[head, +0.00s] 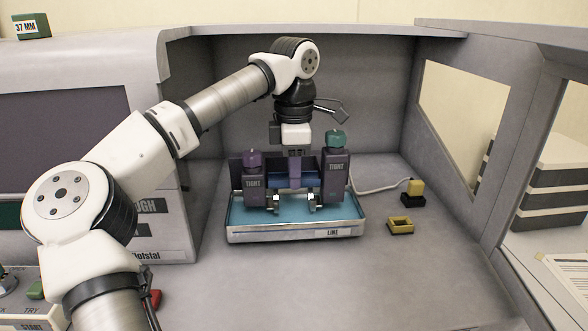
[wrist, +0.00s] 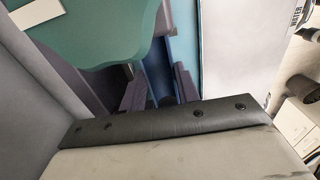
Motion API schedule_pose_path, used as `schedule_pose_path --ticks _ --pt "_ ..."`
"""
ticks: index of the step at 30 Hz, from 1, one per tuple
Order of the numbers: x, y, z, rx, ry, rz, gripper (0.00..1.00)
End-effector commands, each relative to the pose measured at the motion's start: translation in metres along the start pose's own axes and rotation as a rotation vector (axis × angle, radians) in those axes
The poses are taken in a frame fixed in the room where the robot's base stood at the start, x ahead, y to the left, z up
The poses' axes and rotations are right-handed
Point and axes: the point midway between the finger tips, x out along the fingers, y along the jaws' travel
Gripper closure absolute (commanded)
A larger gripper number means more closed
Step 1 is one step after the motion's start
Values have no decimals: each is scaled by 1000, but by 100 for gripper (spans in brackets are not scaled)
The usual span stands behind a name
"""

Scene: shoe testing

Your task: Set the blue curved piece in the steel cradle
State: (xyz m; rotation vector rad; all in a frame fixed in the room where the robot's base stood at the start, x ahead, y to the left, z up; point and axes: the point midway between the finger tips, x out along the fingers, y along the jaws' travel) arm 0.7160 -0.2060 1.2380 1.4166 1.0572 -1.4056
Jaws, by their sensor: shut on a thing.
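The blue curved piece (head: 290,181) is low between two purple posts marked TIGHT, partly hidden by my gripper. My gripper (head: 295,176) points down between the posts and is shut on the piece. In the wrist view a blue strip (wrist: 160,68) shows between dark fingers; its curve cannot be made out. Steel brackets (head: 314,203), which look like the steel cradle, stand in the tray just below the piece. I cannot tell whether the piece touches them.
The left post (head: 254,185) has a purple knob and the right post (head: 335,180) a teal knob, both close to my gripper. The steel-rimmed tray (head: 296,234) is marked LINE. A yellow frame (head: 400,226) and a yellow-topped block (head: 414,190) lie right. The front floor is clear.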

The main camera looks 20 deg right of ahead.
Motion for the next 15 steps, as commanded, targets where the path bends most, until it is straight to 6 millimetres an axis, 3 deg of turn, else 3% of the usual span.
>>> schedule_pose_path --ticks 15 --pt "12 0 0 0 0 0 90"
